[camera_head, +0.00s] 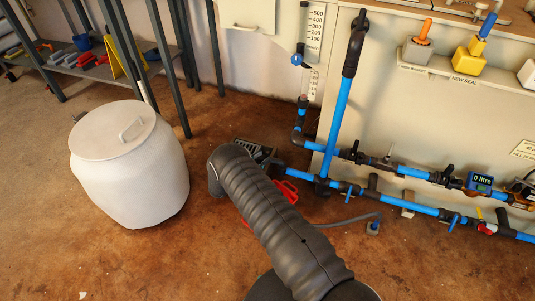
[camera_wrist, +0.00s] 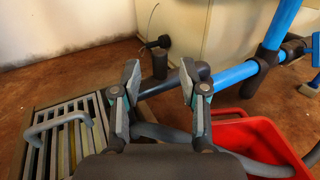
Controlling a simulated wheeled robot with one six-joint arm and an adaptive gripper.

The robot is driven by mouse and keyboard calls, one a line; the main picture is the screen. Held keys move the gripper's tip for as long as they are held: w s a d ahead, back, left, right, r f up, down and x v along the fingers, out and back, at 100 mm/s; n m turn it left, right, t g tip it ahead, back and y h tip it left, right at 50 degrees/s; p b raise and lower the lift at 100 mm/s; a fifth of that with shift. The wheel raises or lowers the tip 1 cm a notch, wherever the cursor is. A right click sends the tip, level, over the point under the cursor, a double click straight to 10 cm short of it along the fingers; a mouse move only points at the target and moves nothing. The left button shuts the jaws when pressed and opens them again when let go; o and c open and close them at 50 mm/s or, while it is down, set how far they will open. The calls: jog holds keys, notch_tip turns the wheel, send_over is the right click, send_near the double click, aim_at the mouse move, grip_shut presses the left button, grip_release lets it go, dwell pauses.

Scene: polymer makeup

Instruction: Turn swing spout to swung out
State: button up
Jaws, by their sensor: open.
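My gripper (camera_wrist: 160,78) is open, with one finger on each side of the pipe's dark left part. I cannot tell whether either finger touches it. In the head view, the dark end of the lower blue line (camera_head: 276,165) shows just beyond my arm, which hides my fingers. Which way the spout's outlet faces is unclear.
A red tray (camera_wrist: 262,128) lies below the pipe, with a grey hose over it. A slatted grate with a handle (camera_wrist: 62,122) is at left. A white lidded barrel (camera_head: 130,170) stands left of my arm. Blue pipework (camera_head: 338,115) runs along the cabinet at right.

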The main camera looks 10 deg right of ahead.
aim_at(267, 154)
jog(key=shift+x, duration=1.9)
jog(key=shift+c, duration=0.2)
grip_shut()
